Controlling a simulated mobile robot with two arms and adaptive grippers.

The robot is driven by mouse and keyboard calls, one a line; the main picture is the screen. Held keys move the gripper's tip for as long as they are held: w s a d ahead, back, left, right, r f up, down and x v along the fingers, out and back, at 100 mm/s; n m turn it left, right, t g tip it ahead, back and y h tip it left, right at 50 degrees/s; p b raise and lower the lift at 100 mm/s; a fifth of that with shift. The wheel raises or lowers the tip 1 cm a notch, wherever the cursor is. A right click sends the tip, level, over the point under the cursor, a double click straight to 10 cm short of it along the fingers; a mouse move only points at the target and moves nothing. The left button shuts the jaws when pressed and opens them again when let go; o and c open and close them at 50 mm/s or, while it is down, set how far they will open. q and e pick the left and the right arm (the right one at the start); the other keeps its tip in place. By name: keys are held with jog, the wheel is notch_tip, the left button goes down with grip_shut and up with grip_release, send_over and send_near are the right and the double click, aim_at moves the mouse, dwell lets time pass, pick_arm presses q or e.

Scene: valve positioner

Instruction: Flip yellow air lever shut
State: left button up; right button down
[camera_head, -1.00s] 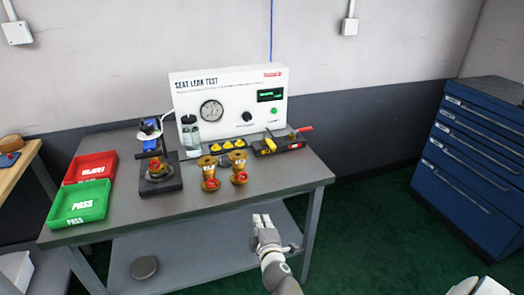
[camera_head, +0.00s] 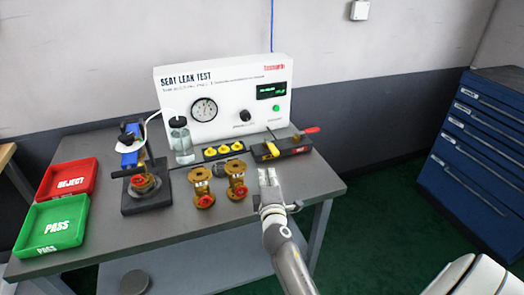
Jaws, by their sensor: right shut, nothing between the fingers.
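A small yellow handle-like piece (camera_head: 273,149) shows at the black tray (camera_head: 262,158) in front of the test box; I cannot tell whether it is the air lever or a tool. My left gripper is not in view.
The white seat leak test box (camera_head: 225,75) stands at the back. A clamp fixture (camera_head: 140,185), red tray (camera_head: 67,178) and green tray (camera_head: 52,222) are further left. A red-handled tool (camera_head: 312,130) lies at the black tray.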

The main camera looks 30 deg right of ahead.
aim_at(271, 146)
jog(key=shift+s+a+r, duration=0.1)
jog(key=shift+s+r, duration=0.05)
jog(key=shift+s, duration=0.05)
jog(key=shift+s+a+r, duration=0.15)
jog(key=shift+s, duration=0.05)
jog(key=shift+w, duration=0.15)
jog(key=shift+w+d, duration=0.2)
jog(key=shift+w, duration=0.05)
jog(key=x, duration=0.8)
jog(key=shift+w+d, duration=0.1)
jog(key=shift+w, duration=0.15)
jog(key=shift+w+d, duration=0.2)
jog(key=shift+w, duration=0.1)
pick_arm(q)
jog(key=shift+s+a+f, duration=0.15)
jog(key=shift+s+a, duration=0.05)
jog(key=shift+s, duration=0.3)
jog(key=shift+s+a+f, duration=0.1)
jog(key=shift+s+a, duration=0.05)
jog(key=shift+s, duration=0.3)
